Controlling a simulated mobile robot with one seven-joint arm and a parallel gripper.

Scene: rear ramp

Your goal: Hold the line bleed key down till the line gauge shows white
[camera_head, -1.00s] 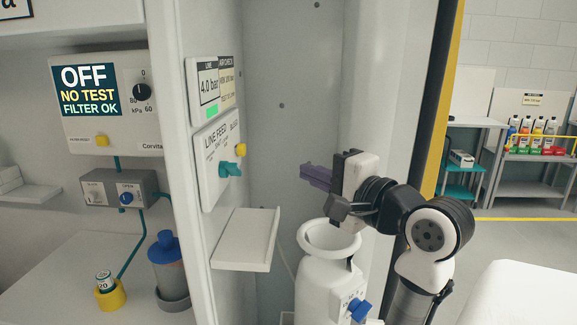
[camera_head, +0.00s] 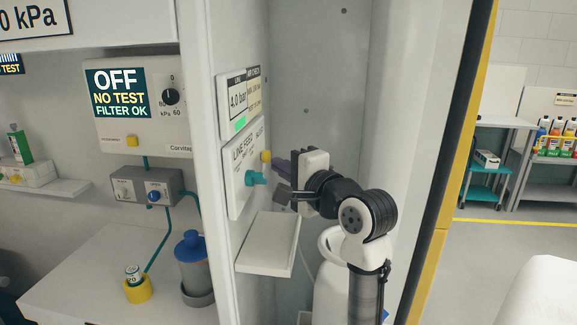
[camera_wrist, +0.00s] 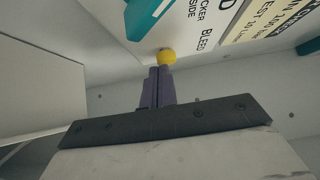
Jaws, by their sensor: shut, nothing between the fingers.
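The yellow bleed key (camera_head: 266,156) sticks out of the white line feed panel (camera_head: 240,172); the wrist view shows the yellow key (camera_wrist: 167,57) beside the word BLEED. My gripper (camera_head: 277,166) is shut and empty, its purple fingers pointing at the key. In the wrist view the fingertips (camera_wrist: 160,72) are right by the key; I cannot tell whether they touch it. The line gauge (camera_head: 238,104) above the panel reads 4.0 bar with a green patch (camera_head: 240,123) below. A teal tap (camera_head: 256,178) sits just below the key, and shows in the wrist view (camera_wrist: 148,14).
A white shelf (camera_head: 267,245) juts out below the panel. A white cylinder (camera_head: 330,280) stands under my arm. A grey control box (camera_head: 145,187) and a display reading OFF (camera_head: 118,93) are on the left. A yellow-edged door frame (camera_head: 460,150) is at right.

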